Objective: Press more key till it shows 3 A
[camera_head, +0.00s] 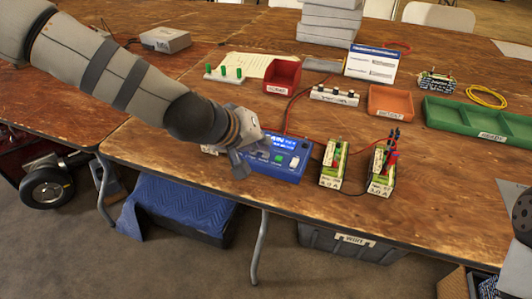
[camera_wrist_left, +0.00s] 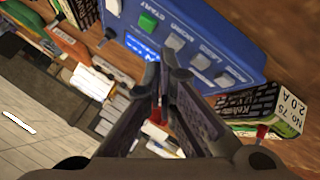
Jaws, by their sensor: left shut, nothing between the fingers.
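The blue charger (camera_head: 275,169) sits near the table's front edge, with a lit blue screen and a green key on top. In the left wrist view the charger (camera_wrist_left: 213,25) shows a green START key (camera_wrist_left: 148,22) and several grey keys in a row, one of them (camera_wrist_left: 175,42) close to my fingertips. The screen (camera_wrist_left: 140,46) is partly hidden by my fingers, and I cannot read its value. My left gripper (camera_head: 240,165) is shut and empty at the charger's left front; it also shows in the left wrist view (camera_wrist_left: 168,72). I cannot tell whether it touches the charger.
Two labelled batteries (camera_head: 333,162) (camera_head: 381,172) stand right of the charger; a red wire runs behind it. A red bin (camera_head: 283,76), an orange tray (camera_head: 390,102) and a green tray (camera_head: 470,120) lie farther back.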

